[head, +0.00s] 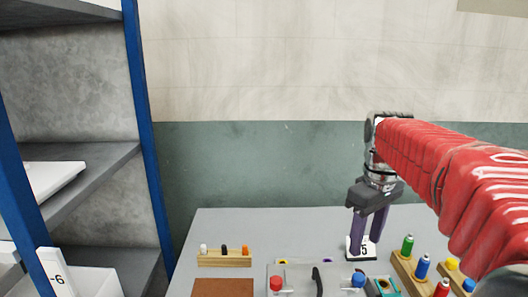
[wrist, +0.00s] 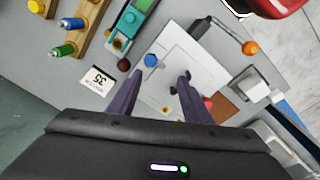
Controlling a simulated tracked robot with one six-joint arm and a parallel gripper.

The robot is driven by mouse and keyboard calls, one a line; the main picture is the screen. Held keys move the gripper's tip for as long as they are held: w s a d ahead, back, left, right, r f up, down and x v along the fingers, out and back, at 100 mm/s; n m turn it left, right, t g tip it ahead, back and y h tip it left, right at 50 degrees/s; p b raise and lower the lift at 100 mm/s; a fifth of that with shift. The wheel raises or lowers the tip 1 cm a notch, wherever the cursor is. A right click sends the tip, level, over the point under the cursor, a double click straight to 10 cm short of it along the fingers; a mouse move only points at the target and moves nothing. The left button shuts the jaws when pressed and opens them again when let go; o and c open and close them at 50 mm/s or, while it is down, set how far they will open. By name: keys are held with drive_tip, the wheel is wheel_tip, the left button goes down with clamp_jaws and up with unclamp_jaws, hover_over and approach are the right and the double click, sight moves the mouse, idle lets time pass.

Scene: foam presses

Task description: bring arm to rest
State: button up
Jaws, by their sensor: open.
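My gripper (head: 366,246) hangs pointing down over the grey table at the right, at the end of my red-sleeved arm. Its two purple fingers are apart, with nothing between them. A white card (head: 350,252) with a black number shows behind the fingers. In the wrist view my gripper (wrist: 160,78) spans part of a pale plate (wrist: 180,52) that has a blue knob (wrist: 151,60). The card in that view (wrist: 98,84) reads 35 and lies to the left of the fingers. I cannot tell the exact height of the fingertips above the table.
Wooden racks with coloured bottles (head: 408,245) stand to the right of my gripper, beside a teal device (head: 383,288). A wooden block with pegs (head: 224,259) and a brown mat (head: 222,288) lie at the left. A blue-framed shelf (head: 147,140) stands further left. The table's back (head: 290,225) is clear.

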drive_tip(key=s+a+f+m+t, duration=0.2)
drive_tip(key=s+a+f+m, duration=0.1)
drive_tip(key=s, duration=0.6)
drive_tip(key=s+a+f+m+t, duration=0.2)
drive_tip(key=s+a+f+m, duration=0.1)
drive_tip(key=s, duration=0.6)
drive_tip(key=shift+s+a+f+t, duration=0.4)
drive_tip(key=shift+a+f, duration=0.45)
drive_tip(key=shift+a, duration=0.3)
